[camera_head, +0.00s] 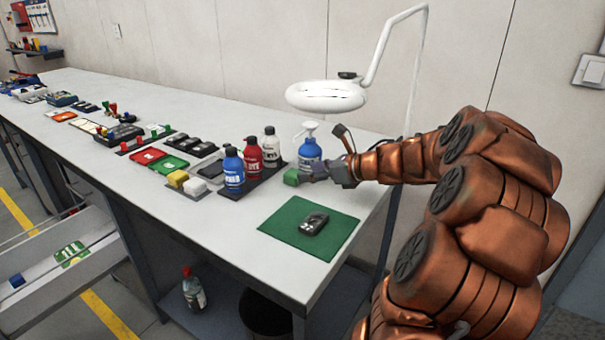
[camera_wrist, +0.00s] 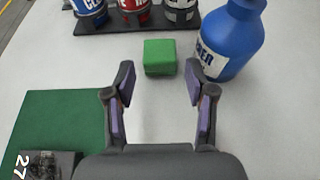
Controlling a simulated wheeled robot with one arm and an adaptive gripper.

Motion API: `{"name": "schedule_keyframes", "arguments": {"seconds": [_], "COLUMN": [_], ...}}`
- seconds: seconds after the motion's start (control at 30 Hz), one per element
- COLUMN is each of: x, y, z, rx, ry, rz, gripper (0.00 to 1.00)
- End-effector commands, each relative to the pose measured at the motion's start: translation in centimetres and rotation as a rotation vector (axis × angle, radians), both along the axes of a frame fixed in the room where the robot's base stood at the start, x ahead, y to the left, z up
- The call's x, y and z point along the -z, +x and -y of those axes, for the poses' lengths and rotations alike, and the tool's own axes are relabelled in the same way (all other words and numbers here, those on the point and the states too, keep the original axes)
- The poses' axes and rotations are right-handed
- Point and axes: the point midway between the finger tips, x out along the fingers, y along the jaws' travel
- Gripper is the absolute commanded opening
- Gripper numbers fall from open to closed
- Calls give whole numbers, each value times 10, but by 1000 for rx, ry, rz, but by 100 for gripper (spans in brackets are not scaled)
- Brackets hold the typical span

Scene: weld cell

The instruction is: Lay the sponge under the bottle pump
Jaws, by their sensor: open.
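A green sponge block (camera_head: 291,177) lies on the bench beside the blue pump bottle. In the wrist view the sponge (camera_wrist: 159,57) sits just ahead of and centred between my fingertips. The blue bottle (camera_head: 309,152) stands upright with a pale pump head (camera_head: 307,128); in the wrist view the bottle (camera_wrist: 230,42) is right of the sponge, a small gap apart, its top out of frame. My gripper (camera_wrist: 160,82) is open and empty, with purple finger pads. In the head view my gripper (camera_head: 318,174) is beside the sponge and in front of the bottle's lower part.
Blue (camera_head: 233,170), red (camera_head: 252,157) and white (camera_head: 271,147) bottles stand on a dark tray at left. A green mat (camera_head: 275,225) with a dark device (camera_head: 314,223) lies in front. A white lamp (camera_head: 326,96) overhangs the back.

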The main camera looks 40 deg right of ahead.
Motion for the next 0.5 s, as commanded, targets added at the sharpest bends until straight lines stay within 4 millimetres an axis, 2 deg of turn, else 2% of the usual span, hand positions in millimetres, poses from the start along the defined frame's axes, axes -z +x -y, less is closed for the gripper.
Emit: {"name": "schedule_keyframes", "arguments": {"seconds": [0.3,0.5], "x": [-17,-25], "y": [-39,-56], "z": [15,20], "rx": [5,2], "ry": [-2,-2], "rz": [1,2], "gripper": [55,55]}}
